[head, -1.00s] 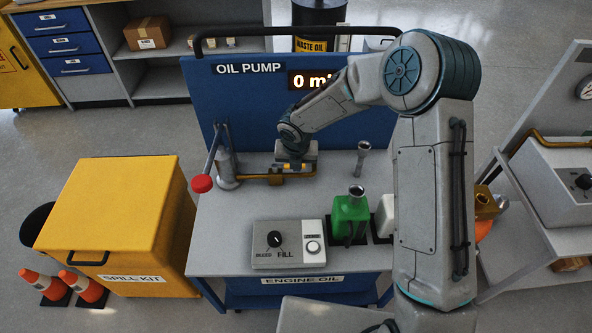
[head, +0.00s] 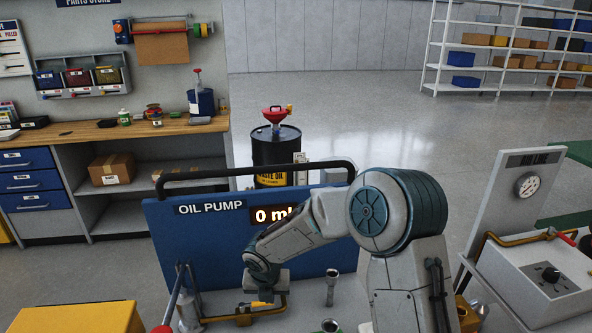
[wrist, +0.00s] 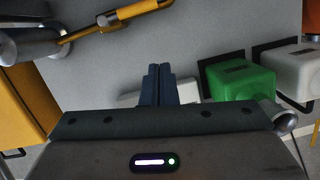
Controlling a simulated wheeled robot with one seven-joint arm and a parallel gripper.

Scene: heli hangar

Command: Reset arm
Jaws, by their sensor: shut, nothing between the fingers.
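My gripper (wrist: 157,84) is shut and empty in the wrist view, its two dark fingers together above the grey cart top (wrist: 190,30). In the head view my arm reaches over the oil pump cart, and my gripper (head: 262,300) is low beside the pump's brass spout pipe (head: 232,319). The fingertips are hard to make out there. The wrist view shows the pipe with its orange sleeve (wrist: 135,9) at the upper left, apart from the fingers. A green container (wrist: 240,84) and a white container (wrist: 300,75) stand to the right of the fingers.
The blue oil pump panel (head: 200,240) with a black top rail stands behind my arm. A red-knobbed pump lever (head: 178,295) is left of the pipe. A metal funnel tube (head: 332,287) stands right of my gripper. A gauge bench (head: 540,275) stands at the right.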

